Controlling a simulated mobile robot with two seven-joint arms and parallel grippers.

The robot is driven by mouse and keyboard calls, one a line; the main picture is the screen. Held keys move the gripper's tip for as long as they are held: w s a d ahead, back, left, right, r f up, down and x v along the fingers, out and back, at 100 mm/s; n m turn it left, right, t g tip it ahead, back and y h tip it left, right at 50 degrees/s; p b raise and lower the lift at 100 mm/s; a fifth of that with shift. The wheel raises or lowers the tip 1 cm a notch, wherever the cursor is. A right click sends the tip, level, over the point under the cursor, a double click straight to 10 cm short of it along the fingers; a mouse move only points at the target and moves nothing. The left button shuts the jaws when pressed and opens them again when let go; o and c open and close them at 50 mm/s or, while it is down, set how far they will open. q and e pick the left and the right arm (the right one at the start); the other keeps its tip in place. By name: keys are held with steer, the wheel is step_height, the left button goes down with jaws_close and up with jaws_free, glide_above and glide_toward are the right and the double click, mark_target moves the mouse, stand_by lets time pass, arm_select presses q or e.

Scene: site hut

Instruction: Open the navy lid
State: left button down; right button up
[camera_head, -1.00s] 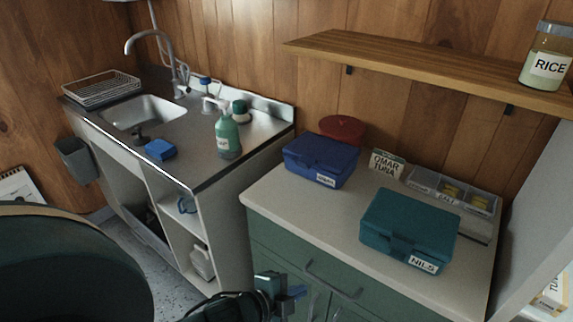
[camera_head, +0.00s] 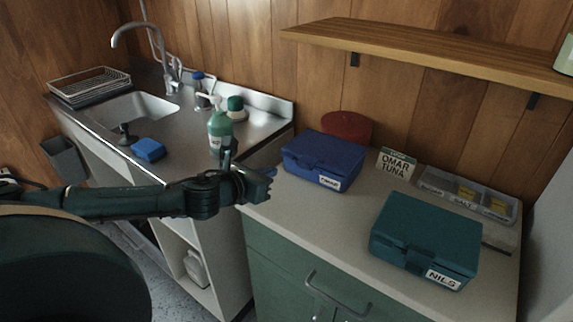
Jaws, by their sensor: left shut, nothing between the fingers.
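The navy box with its navy lid (camera_head: 325,149) stands on the cabinet's worktop. The lid is shut and a white label is on the front. My left gripper (camera_head: 268,181) is shut and empty. In the picture it is just left of the navy box, over the near left edge of the worktop, and it looks apart from the box. My right gripper is not in view.
A teal box labelled NILS (camera_head: 426,240) stands on the worktop at right. Behind are a red round container (camera_head: 347,126), a tuna sign (camera_head: 396,163) and a divided clear tray (camera_head: 468,194). A wooden shelf (camera_head: 430,58) overhangs. The sink counter (camera_head: 183,146) is left.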

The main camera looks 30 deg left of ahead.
mark_target(293, 163)
arm_select(q)
steer(key=x, duration=0.7)
steer(key=shift+d, duration=0.1)
steer(key=shift+w+f, duration=0.2)
steer(key=shift+w, duration=0.25)
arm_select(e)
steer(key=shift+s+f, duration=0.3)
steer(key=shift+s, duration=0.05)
arm_select(q)
steer(key=shift+p, duration=0.3)
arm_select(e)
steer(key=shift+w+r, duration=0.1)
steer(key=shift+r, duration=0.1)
